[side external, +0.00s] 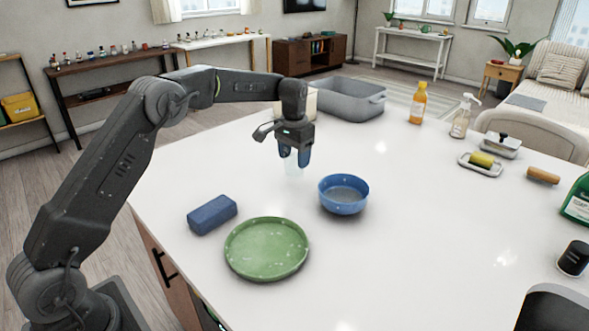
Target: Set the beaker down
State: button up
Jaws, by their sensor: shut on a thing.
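The beaker (293,169) is a small, clear, pale vessel, hard to make out against the white counter (400,260). My gripper (294,162) points straight down and is shut on the beaker, with its fingers covering the upper part. The beaker looks upright. It is at or just above the counter; I cannot tell whether its base touches. It is behind and left of a blue bowl (343,207).
A green plate (266,250) and a blue block (212,214) lie nearer the front. A grey basin (350,100), an orange bottle (418,104) and a spray bottle (461,120) stand behind. A sponge dish (481,167) is right. The counter's middle right is clear.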

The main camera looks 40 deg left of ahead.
aim_at(295, 168)
jog(key=shift+f, duration=2)
jog(key=shift+f, duration=0.1)
jog(key=o, duration=0.9)
jog(key=shift+o, duration=0.2)
